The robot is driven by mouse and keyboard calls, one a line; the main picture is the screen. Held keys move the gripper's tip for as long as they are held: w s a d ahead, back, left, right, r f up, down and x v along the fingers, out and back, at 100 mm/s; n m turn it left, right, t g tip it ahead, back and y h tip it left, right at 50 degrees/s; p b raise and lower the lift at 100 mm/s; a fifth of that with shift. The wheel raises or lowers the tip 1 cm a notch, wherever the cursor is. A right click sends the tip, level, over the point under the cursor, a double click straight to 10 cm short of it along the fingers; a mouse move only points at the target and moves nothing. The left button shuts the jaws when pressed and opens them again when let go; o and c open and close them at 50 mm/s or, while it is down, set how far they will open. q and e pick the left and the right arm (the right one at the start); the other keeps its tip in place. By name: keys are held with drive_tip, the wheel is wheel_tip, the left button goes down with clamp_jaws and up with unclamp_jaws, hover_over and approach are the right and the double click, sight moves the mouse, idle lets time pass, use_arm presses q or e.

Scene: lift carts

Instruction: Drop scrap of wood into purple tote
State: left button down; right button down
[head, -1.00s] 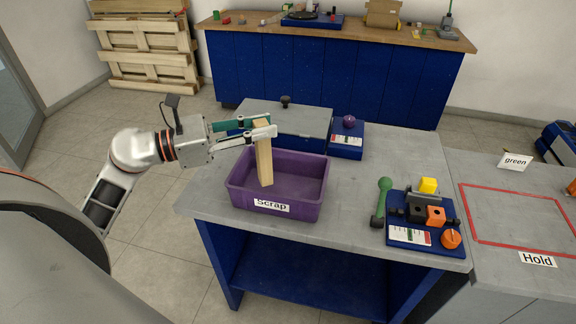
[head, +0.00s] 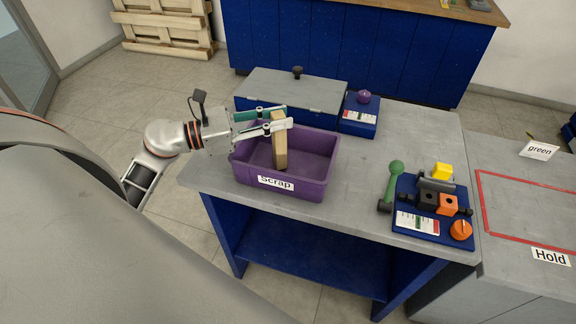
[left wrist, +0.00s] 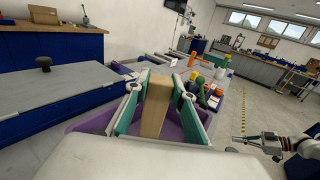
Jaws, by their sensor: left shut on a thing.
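The scrap of wood (head: 280,146) is a light brown block. My left gripper (head: 277,122) is shut on its upper part and holds it upright, slightly tilted, over the purple tote (head: 312,188). The block's lower end is inside the tote's opening in the head view; I cannot tell if it touches the bottom. The tote carries a "Scrap" label and stands on the grey bench. In the left wrist view the block (left wrist: 156,104) sits between the two green-padded fingers. An arm end at the right of that view may be my right gripper; its state is unclear.
A blue box with a grey lid (head: 293,88) stands behind the tote. A small blue box with a purple knob (head: 359,115) is beside it. A green-handled tool (head: 391,185) and a blue fixture board (head: 433,222) are at the right.

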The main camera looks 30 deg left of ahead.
use_arm(q)
drive_tip(key=shift+f, duration=0.1)
drive_tip(key=c, duration=1.6)
unclamp_jaws()
drive_tip(key=shift+c, duration=0.2)
drive_tip(key=v, duration=1.2)
